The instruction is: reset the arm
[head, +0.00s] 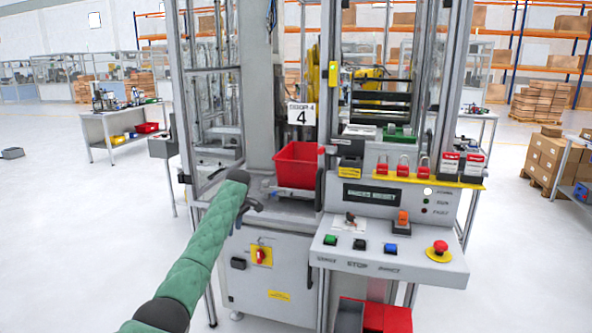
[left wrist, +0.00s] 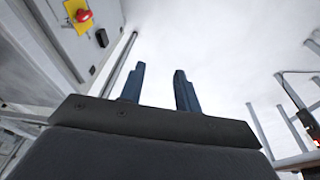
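My left arm, in a green sleeve, reaches in from the bottom of the head view. Its gripper (head: 253,206) is in front of the grey machine cabinet (head: 275,262), left of the control panel. In the left wrist view its two blue fingers (left wrist: 159,70) are apart with only pale floor between them. The sloped panel (head: 350,250) carries a green button (head: 330,240), a black button (head: 359,244), a blue button (head: 390,249) and a red emergency knob (head: 439,247). A display (head: 372,195) shows text too small to read surely. A yellow robot arm (head: 368,77) stands behind the machine. My right gripper is not in view.
A red bin (head: 297,165) sits on the machine's ledge beside the gripper. Red padlocks (head: 403,166) hang above the display. A red rotary switch (head: 261,255) is on the cabinet front. Red bins (head: 385,318) stand below the panel.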

